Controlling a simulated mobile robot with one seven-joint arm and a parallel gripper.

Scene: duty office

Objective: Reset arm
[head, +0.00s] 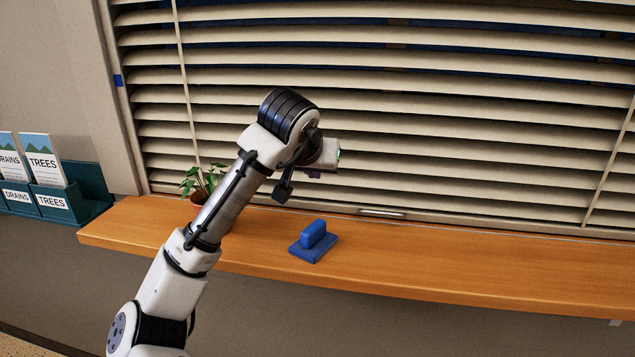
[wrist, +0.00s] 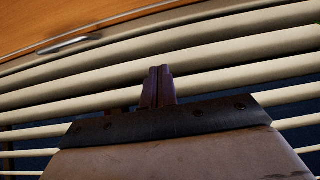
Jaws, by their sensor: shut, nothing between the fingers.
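My arm reaches up from the lower left in the head view, its upper end in front of the window blinds and above the wooden sill. My gripper shows in the wrist view (wrist: 160,74), with its two dark fingers together and nothing between them. The blinds fill most of the wrist view behind the fingers. In the head view the fingers are mostly hidden behind the wrist.
A wooden sill (head: 450,270) runs under the blinds (head: 450,130). On it are a blue block-handled object (head: 314,240) and a potted plant (head: 190,187), partly hidden by my arm. A leaflet rack (head: 90,190) stands at the left. The sill's right part is clear.

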